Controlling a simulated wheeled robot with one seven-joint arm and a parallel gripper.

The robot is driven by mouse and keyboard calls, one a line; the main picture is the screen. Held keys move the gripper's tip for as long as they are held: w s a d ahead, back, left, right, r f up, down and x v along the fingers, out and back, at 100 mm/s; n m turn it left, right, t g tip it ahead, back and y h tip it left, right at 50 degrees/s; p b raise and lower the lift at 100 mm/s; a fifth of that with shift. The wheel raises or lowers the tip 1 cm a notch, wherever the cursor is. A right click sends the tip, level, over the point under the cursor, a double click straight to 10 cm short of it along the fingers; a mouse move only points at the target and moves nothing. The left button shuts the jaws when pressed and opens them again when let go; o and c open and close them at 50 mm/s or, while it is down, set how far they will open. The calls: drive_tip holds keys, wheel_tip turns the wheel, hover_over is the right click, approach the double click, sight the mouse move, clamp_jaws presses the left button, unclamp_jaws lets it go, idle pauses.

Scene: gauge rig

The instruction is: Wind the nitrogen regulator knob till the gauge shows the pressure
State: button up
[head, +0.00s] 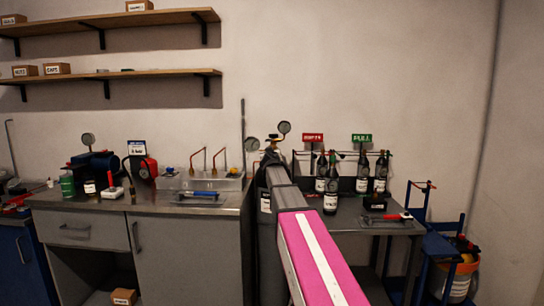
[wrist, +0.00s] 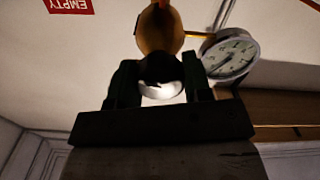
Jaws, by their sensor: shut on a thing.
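The brass regulator body (wrist: 158,28) hangs at the top of the wrist view, which appears upside down. A round knob (wrist: 163,91), partly bright, sits between the dark fingers of my gripper (wrist: 160,72), which is shut on it. A white-faced dial gauge (wrist: 230,53) is beside the regulator; its needle shows, but the numbers are too small to read. In the head view my pink and grey arm reaches to the regulator (head: 273,140), with one gauge (head: 284,127) above right and another (head: 252,144) to the left. The arm hides the knob there.
Several dark bottles stand on the right table (head: 350,224), below a red EMPTY sign (head: 312,137) and a green FULL sign (head: 361,138). A blue trolley (head: 425,240) is farther right.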

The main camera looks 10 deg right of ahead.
idle(0.3)
drive_tip(key=o, duration=0.9)
drive_tip(key=shift+s, duration=0.15)
drive_tip(key=v, duration=1)
drive_tip(key=shift+s+a, duration=0.1)
drive_tip(key=shift+s, duration=0.2)
